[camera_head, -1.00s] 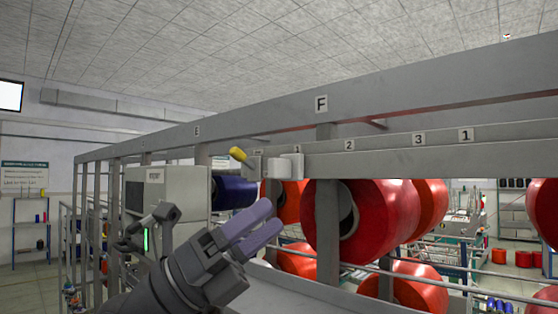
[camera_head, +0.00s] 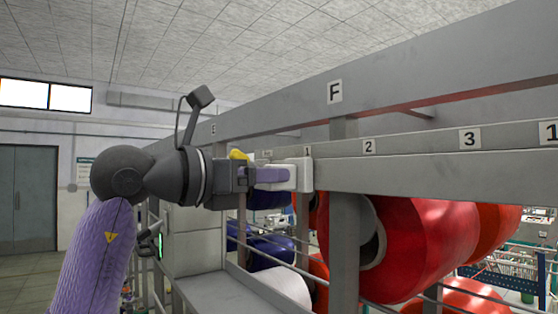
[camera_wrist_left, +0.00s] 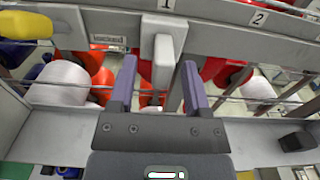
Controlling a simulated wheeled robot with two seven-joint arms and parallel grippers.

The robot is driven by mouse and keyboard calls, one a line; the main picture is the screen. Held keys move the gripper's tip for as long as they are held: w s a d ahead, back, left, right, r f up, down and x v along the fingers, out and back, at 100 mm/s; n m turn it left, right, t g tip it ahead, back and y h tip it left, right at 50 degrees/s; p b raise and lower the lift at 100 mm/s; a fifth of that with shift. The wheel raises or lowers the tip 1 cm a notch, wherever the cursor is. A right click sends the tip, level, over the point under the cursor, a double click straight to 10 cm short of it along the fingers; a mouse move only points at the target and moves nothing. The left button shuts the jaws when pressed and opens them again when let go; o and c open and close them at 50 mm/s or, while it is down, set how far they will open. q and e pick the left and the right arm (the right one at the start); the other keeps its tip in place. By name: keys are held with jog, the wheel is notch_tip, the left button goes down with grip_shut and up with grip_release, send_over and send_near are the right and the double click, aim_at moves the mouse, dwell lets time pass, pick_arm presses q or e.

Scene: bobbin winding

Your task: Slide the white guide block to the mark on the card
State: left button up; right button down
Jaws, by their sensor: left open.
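The white guide block (camera_head: 305,174) sits on the grey rail (camera_head: 400,175), just below the number 1 label (camera_head: 307,152). In the left wrist view the guide block (camera_wrist_left: 164,45) hangs down from the rail, with its lower end between the fingertips. My left gripper (camera_head: 272,176) has its purple fingers reaching to the block from the left. In the left wrist view the gripper (camera_wrist_left: 160,75) is open, one finger to each side of the block; I cannot tell whether either touches it. My right gripper is not in view.
Number labels 2 (camera_head: 369,146) and 3 (camera_head: 469,138) follow along the rail to the right. A yellow handle (camera_head: 238,154) is close behind my left wrist. Large red spools (camera_head: 430,250) hang below the rail, behind a grey post (camera_head: 345,245).

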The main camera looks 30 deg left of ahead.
pick_arm(q)
jog(key=x, duration=0.2)
jog(key=shift+w+d, duration=0.1)
jog(key=shift+w, duration=0.15)
jog(key=shift+s+d, duration=0.1)
jog(key=shift+s, duration=0.2)
jog(key=shift+w, duration=0.2)
jog(key=c, duration=0.5)
grip_shut()
